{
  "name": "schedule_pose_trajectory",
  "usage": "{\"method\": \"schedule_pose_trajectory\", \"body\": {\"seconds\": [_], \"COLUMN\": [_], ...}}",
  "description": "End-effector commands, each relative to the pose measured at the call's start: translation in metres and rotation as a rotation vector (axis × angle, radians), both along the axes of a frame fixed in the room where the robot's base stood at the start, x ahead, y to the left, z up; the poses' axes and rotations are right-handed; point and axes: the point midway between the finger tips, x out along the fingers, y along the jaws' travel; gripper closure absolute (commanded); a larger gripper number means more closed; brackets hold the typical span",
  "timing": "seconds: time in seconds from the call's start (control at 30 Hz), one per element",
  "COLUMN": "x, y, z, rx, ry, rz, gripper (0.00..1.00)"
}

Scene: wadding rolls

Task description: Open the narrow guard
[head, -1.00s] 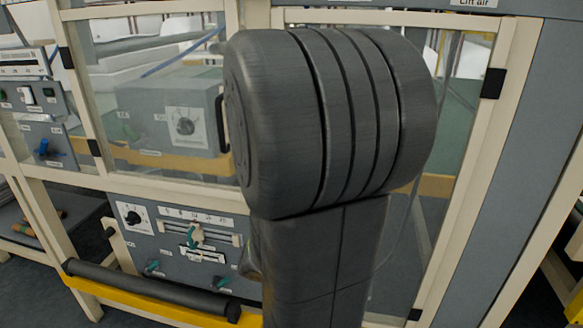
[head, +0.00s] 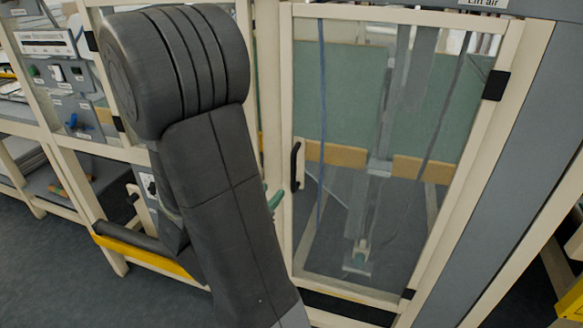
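The narrow guard (head: 287,120) is a tall clear panel in a cream frame, right of centre in the head view. It looks closed in its opening. A black upright handle (head: 296,166) sits on its left side, and black hinges show on its right side (head: 495,85) and near its lower right corner. My dark grey arm stands in front, left of the guard, and covers part of the machine. My gripper is not visible; it may be hidden behind the arm. Small green parts (head: 273,198) show beside the arm, left of the handle; I cannot tell what they belong to.
A black roller with a yellow bar (head: 140,251) juts out low at left. A grey post (head: 520,150) stands right of the guard. Dark floor (head: 70,285) is open at lower left.

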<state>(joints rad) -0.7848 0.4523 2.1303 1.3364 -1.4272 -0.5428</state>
Motion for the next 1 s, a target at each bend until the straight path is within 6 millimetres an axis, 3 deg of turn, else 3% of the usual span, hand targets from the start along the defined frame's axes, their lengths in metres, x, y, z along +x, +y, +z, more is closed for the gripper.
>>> {"method": "schedule_pose_trajectory", "body": {"seconds": [0.7,1.0], "x": [0.093,0.105], "y": [-0.053,-0.059], "z": [0.001,0.0], "rx": [0.0,0.001], "ry": [0.001,0.0], "rz": [-0.001,0.001], "gripper": [0.68,0.68]}}
